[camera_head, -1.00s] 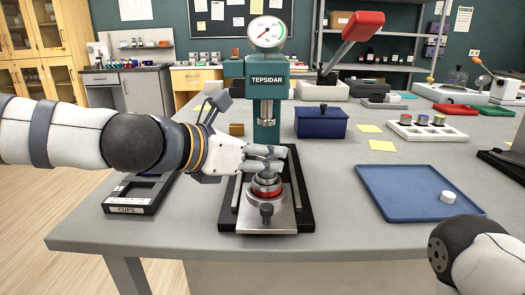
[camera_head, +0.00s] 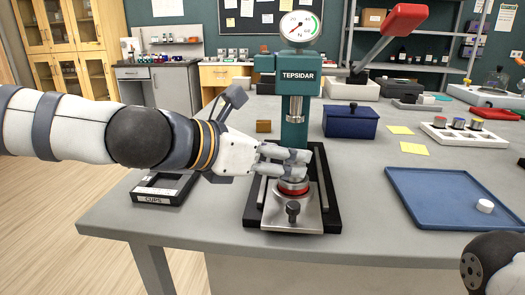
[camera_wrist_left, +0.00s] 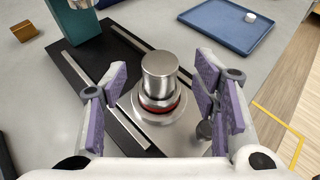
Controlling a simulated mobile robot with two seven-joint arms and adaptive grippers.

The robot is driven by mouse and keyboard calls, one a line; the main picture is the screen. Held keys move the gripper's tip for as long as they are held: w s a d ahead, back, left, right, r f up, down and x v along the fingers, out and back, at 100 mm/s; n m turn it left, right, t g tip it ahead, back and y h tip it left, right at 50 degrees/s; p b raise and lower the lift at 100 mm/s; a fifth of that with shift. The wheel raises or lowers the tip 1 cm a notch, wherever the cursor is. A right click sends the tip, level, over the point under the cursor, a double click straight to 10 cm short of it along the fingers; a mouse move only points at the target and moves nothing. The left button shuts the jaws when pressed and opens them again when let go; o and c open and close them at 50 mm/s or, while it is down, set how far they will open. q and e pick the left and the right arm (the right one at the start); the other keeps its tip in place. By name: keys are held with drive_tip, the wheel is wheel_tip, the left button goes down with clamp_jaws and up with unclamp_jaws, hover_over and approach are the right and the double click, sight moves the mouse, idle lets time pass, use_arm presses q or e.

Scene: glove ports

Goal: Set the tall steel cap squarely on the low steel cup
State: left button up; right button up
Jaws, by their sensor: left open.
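The tall steel cap (camera_wrist_left: 159,72) is a plain shiny cylinder in the left wrist view. It stands upright, or nearly so, on the low steel cup (camera_wrist_left: 146,103), which has a red ring around it. My left gripper (camera_head: 298,163) is open around the cap, one finger pair on each side. In the left wrist view gaps show between the pads and the cap (camera_wrist_left: 160,82). The fingers hide most of the cap in the head view. My right gripper is out of view.
The green press column (camera_head: 294,130) with its gauge stands just behind. A blue tray (camera_head: 430,210) with a small white piece (camera_head: 485,206) lies to the right. A black CUPS holder (camera_head: 148,195) is at the left.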

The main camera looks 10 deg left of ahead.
use_arm(q)
drive_tip(key=v, duration=0.9)
drive_tip(key=shift+s+a, duration=0.1)
